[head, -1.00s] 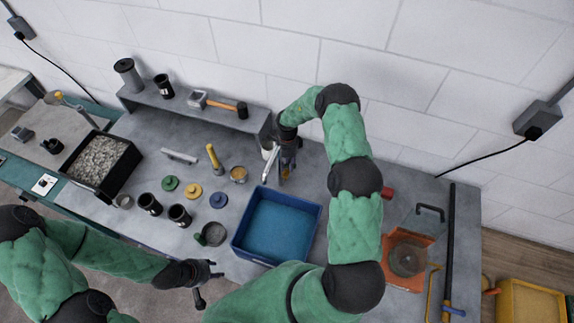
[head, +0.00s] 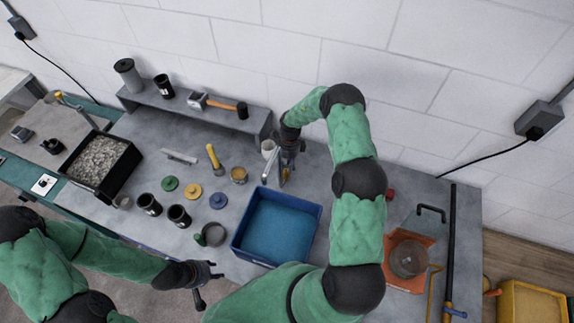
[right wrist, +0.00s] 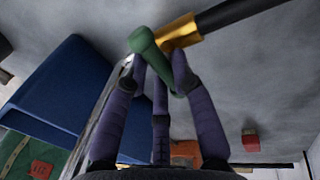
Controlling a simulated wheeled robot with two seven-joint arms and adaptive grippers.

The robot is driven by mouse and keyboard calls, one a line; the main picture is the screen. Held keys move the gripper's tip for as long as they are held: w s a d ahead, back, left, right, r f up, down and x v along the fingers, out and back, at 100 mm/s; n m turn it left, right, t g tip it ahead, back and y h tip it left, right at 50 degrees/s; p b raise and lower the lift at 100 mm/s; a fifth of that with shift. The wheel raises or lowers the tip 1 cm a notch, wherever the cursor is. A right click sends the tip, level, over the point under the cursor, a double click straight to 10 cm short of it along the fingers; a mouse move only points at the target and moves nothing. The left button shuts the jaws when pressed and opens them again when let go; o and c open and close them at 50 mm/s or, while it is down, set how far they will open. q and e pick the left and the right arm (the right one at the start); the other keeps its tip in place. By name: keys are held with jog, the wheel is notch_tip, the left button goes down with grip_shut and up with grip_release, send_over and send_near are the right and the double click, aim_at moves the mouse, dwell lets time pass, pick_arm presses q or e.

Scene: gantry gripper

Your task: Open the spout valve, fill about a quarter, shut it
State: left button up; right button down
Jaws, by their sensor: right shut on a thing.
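The spout valve shows in the right wrist view as a brass body (right wrist: 180,32) on a dark pipe (right wrist: 240,12), with a green handle (right wrist: 146,48). My right gripper (right wrist: 160,75) is shut on the green handle. In the head view my right gripper (head: 289,160) is behind the blue tub (head: 239,246), and its fingers and my arm hide most of the valve. A silvery bar (head: 284,168) stands close beside its fingers. The tub has a lighter blue inside; I cannot tell a liquid level. My left gripper (head: 207,271) is open and empty at the table's front edge.
Black cups (head: 149,204), coloured discs (head: 192,191) and a yellow-handled tool (head: 214,157) lie left of the tub. A hammer (head: 220,104) lies on the rear shelf. A glass vessel (head: 407,258) on an orange base stands at the right.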

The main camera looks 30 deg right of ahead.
jog(key=c, duration=1)
grip_release()
jog(key=shift+c, duration=0.2)
notch_tip(320, 180, up, 12)
jog(key=w+d, duration=0.1)
jog(key=shift+w+d, duration=0.25)
jog(key=shift+d, duration=0.15)
jog(key=shift+f, duration=0.15)
